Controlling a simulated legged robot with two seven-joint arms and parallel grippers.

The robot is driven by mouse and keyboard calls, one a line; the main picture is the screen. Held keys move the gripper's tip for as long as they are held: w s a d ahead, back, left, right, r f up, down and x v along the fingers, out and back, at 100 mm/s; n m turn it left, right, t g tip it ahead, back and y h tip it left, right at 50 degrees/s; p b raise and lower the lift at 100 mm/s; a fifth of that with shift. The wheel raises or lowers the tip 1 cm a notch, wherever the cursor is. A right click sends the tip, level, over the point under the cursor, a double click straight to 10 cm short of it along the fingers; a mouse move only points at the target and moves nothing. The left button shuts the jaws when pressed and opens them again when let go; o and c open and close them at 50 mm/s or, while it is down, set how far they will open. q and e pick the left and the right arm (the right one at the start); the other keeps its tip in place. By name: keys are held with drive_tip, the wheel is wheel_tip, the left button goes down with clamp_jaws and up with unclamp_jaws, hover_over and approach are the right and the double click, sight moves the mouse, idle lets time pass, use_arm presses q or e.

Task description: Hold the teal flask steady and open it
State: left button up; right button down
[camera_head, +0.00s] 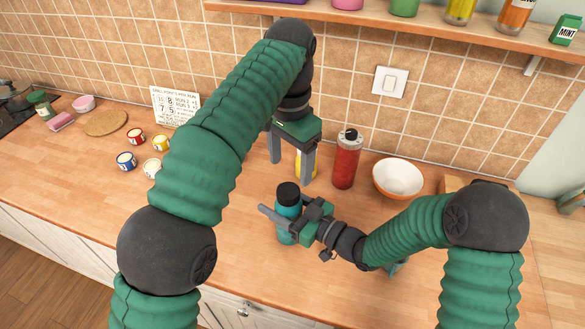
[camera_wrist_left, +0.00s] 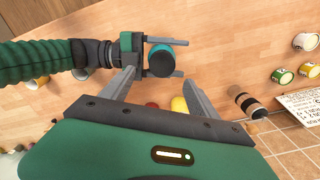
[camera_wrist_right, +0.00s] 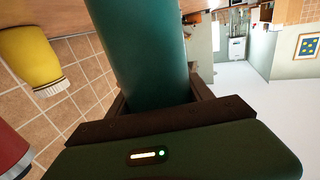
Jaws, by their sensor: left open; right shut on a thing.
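The teal flask (camera_head: 284,220) stands upright on the wooden counter with its black cap (camera_head: 288,194) on. My right gripper (camera_head: 283,222) is shut around the flask's body from the right. In the right wrist view the teal body (camera_wrist_right: 145,50) fills the space between the fingers. My left gripper (camera_head: 292,172) is open and empty, pointing down above and behind the flask. In the left wrist view the flask's cap (camera_wrist_left: 162,61) shows beyond and between the open fingers, apart from them, with my right gripper (camera_wrist_left: 162,58) around the flask.
A red flask (camera_head: 346,160) and a white-orange bowl (camera_head: 398,178) stand behind and right of the teal flask. A yellow object (camera_head: 312,163) is partly hidden behind my left gripper. Several small cans (camera_head: 127,161) stand at left. A shelf (camera_head: 400,22) runs above.

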sight(296, 190)
use_arm(q)
drive_tip(key=m, duration=0.6)
drive_tip(key=shift+d, duration=0.3)
drive_tip(key=m, duration=0.6)
drive_tip(key=shift+d+m, duration=0.25)
drive_tip(key=shift+m, duration=0.05)
drive_tip(key=m, duration=1.3)
drive_tip(key=shift+d, duration=0.1)
wheel_tip(296, 190, down, 8)
